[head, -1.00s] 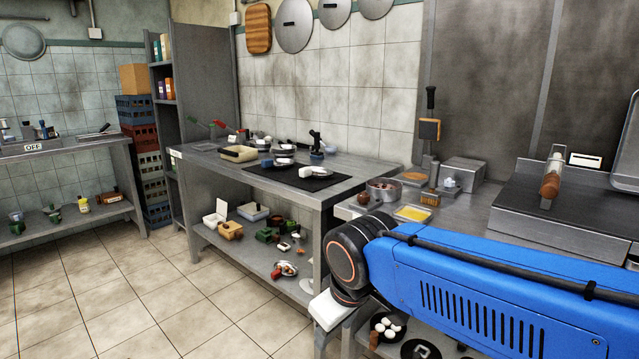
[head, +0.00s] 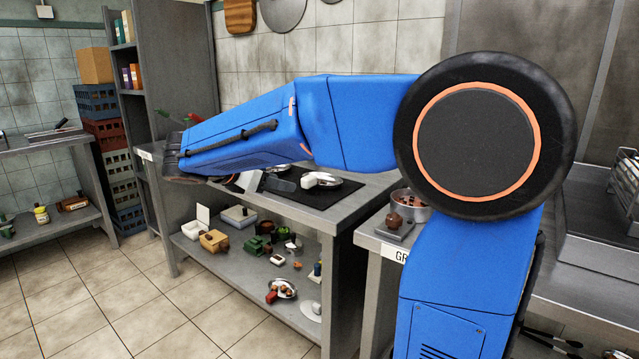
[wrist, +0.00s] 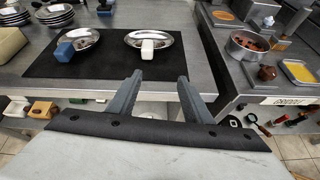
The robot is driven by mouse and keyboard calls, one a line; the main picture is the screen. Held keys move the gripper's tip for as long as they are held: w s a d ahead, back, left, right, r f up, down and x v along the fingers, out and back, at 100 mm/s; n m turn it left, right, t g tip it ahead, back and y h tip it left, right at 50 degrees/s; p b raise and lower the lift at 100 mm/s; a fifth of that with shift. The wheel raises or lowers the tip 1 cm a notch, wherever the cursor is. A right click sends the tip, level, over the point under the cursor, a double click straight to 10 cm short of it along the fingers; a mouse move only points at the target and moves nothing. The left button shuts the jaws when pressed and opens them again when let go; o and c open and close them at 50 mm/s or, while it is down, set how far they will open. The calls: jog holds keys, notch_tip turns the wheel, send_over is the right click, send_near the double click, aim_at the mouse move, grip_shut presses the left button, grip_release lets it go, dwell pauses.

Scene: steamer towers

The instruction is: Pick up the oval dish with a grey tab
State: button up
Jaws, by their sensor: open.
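An oval metal dish with a pale grey-white tab (wrist: 128,40) lies on the black mat (wrist: 100,62) in the wrist view. My gripper (wrist: 159,78) is open and empty. Its fingers point toward the grey-tabbed dish from the table's front side, apart from it. In the head view my arm hides most of the mat and the blue-tabbed dish.
Stacks of small plates (wrist: 55,14) stand at the mat's back left. A counter to the right holds a round pot (wrist: 247,45) and a yellow tray (wrist: 299,72). The shelf below (head: 225,262) holds several small items. The mat's front strip is clear.

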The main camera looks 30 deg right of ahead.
jog(key=w+a+r+n, duration=0.1)
jog(key=w, duration=0.1)
send_near(304, 180)
jog(key=shift+h, duration=0.4)
jog(key=x, duration=0.6)
jog(key=shift+s+a+f, duration=0.1)
jog(key=shift+a+f, duration=0.05)
jog(key=shift+f, duration=0.2)
jog(key=shift+w+x, duration=0.1)
jog(key=shift+x, duration=1.35)
jog(key=shift+w+x, duration=0.15)
jog(key=shift+x, duration=1.25)
grip_shut()
